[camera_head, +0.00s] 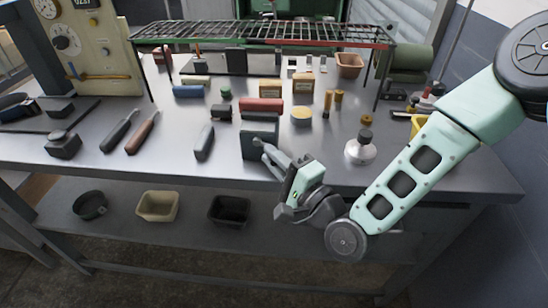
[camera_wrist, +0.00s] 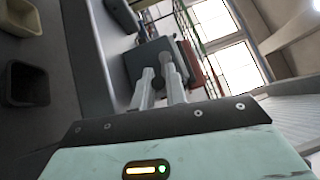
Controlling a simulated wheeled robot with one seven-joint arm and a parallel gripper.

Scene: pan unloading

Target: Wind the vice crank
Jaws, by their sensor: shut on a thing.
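The vice (camera_head: 259,136) is a dark grey-green block with a red part (camera_head: 261,105) behind it, near the front edge of the bench. My gripper (camera_head: 264,150) is at the front of the vice, reaching in from the right. Its fingers are shut on the crank, which is mostly hidden by the fingers in the head view.
A wire rack (camera_head: 265,33) spans the back of the bench (camera_head: 90,160). A silver flask (camera_head: 360,150) stands right of my gripper. Dark-handled tools (camera_head: 120,131) lie at the left. Bins (camera_head: 158,206) sit on the lower shelf. Several small blocks and cylinders stand behind the vice.

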